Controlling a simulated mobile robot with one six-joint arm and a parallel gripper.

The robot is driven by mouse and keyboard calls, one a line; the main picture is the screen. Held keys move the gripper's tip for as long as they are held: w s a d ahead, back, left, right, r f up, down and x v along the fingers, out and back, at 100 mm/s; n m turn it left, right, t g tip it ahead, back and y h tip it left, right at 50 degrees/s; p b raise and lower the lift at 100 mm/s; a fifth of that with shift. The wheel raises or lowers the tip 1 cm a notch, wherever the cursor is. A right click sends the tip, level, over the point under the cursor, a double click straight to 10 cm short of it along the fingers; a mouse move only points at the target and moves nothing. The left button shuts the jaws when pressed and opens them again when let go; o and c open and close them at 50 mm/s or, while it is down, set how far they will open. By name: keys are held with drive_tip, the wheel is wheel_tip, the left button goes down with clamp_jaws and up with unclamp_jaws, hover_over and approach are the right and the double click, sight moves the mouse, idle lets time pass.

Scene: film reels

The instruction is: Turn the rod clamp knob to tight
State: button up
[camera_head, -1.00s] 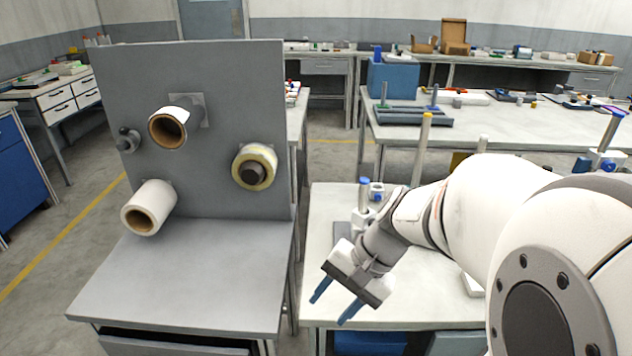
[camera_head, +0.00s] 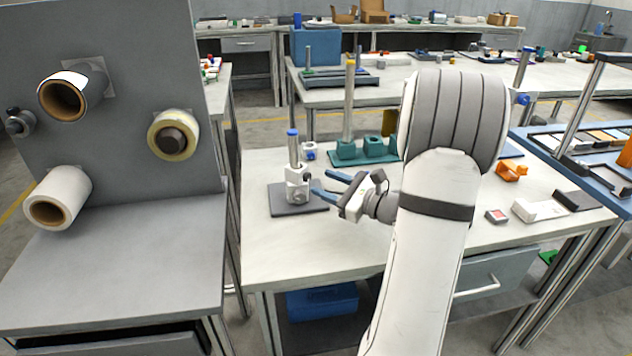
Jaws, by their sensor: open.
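A white rod clamp (camera_head: 297,189) sits low on an upright metal rod (camera_head: 293,152) with a blue cap. The rod stands on a dark base plate (camera_head: 285,208) on the white table. A small dark part shows on the clamp's right side; I cannot tell whether it is the knob, or how it is set. My gripper (camera_head: 320,183) is open and level, its two blue fingers pointing left at the clamp. The fingertips are close to the clamp's right side; contact cannot be made out. Nothing is seen between the fingers.
A grey panel (camera_head: 120,110) with film reels and rolls stands at left. A teal fixture (camera_head: 368,150) with a yellow-capped post is behind my gripper. The table front (camera_head: 300,245) is clear.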

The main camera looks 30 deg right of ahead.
sight(309, 177)
drive_tip(key=shift+x, duration=1.85)
clamp_jaws()
